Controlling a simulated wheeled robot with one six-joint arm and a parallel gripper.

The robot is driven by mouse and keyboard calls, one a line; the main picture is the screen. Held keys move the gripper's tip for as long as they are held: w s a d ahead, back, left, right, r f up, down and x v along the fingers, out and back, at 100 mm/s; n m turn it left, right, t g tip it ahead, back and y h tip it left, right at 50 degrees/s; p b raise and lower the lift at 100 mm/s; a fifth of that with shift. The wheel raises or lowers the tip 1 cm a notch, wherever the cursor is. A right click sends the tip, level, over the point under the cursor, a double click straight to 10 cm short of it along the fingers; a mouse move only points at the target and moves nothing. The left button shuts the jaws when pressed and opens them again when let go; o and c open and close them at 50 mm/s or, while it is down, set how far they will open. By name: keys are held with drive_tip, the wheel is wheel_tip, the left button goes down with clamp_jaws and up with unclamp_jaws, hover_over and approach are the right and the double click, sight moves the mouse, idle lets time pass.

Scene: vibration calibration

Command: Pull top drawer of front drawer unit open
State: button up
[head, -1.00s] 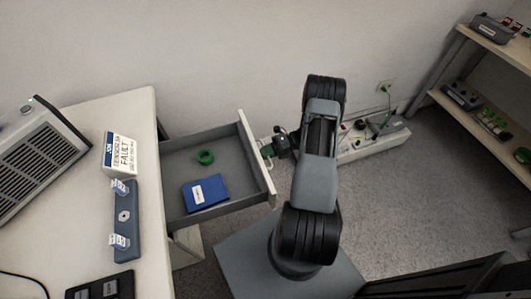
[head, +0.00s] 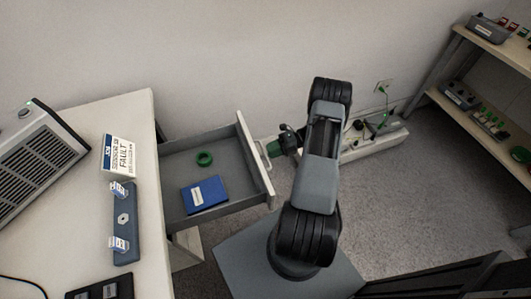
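The top drawer (head: 236,183) of the drawer unit is pulled well out to the right from under the white desk. My gripper (head: 273,149) is just to the right of the drawer front, close beside the handle. Its fingers are small and partly hidden, so I cannot tell whether they are open or shut, or whether they touch the handle.
The white desk (head: 80,180) bears a grey vented device (head: 35,150), a fault sign (head: 120,155) and a blue-grey fixture (head: 123,225). A power strip box (head: 375,138) lies by the wall behind my arm. Shelves (head: 490,110) stand at right. Grey floor is free between.

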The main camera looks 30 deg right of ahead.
drive_tip(key=v, duration=1)
drive_tip(key=shift+d, duration=0.15)
wheel_tip(320, 180, down, 3)
drive_tip(key=s+a+n+g+h, duration=0.2)
drive_tip(key=s+n, duration=0.1)
drive_tip(key=n, duration=0.4)
drive_tip(key=s+a+r+n+t+h+p, duration=0.1)
drive_tip(key=a+r+n+h+p, duration=0.3)
drive_tip(key=r, duration=1.2)
drive_tip(key=s+a+r+n+h+p, duration=0.3)
drive_tip(key=a+r+n+p, duration=0.7)
drive_tip(key=r+n, duration=0.7)
drive_tip(key=s+a+r+n+t+h+p, duration=0.1)
drive_tip(key=a+r+n+h+p, duration=0.5)
drive_tip(key=r, duration=1)
drive_tip(key=s+a+n+p, duration=0.1)
drive_tip(key=a+n, duration=0.2)
drive_tip(key=n, duration=0.1)
drive_tip(key=shift+a+r+t, duration=0.15)
drive_tip(key=shift+r+t, duration=0.15)
drive_tip(key=shift+r, duration=0.05)
drive_tip(key=shift+a, duration=0.1)
